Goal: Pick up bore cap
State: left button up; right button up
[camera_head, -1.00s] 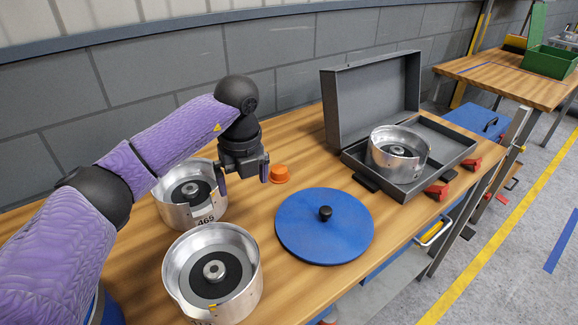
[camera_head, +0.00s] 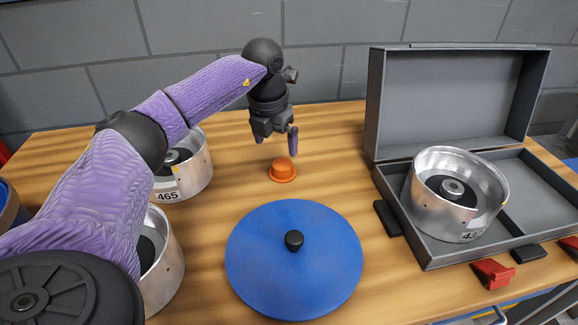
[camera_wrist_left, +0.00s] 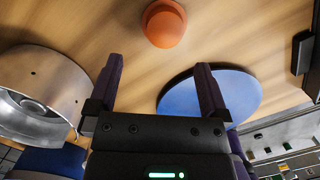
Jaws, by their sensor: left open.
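The bore cap is a small orange flanged cap (camera_head: 283,169) standing on the wooden bench, behind the blue disc. It also shows in the left wrist view (camera_wrist_left: 163,23), beyond the fingertips. My left gripper (camera_head: 277,142) is open and empty, just above and behind the cap in the head view, apart from it. In the left wrist view the two fingers (camera_wrist_left: 157,72) are spread, with bare wood between their tips. My right gripper is not in view.
A blue disc with a black knob (camera_head: 294,279) lies in front of the cap. Metal drum 465 (camera_head: 186,183) and another drum (camera_head: 165,270) stand at left, partly behind my arm. An open grey case (camera_head: 420,255) at right holds a drum (camera_head: 470,216). Bare wood surrounds the cap.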

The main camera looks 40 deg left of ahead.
aim_at(282, 164)
pick_arm(q)
jog(key=f+b, duration=0.1)
jog(key=f, duration=0.2)
jog(key=w+f+b, duration=0.1)
jog(key=f+b, duration=0.1)
jog(key=f, duration=0.1)
jog(key=shift+w+d+f, duration=0.15)
jog(key=shift+w+f, duration=0.05)
jog(key=shift+f, duration=0.2)
jog(key=shift+w+f, duration=0.1)
jog(key=shift+f, duration=0.05)
jog(key=shift+r, duration=0.2)
jog(key=shift+c, duration=0.4)
jog(key=c, duration=1)
jog(key=shift+c, duration=0.6)
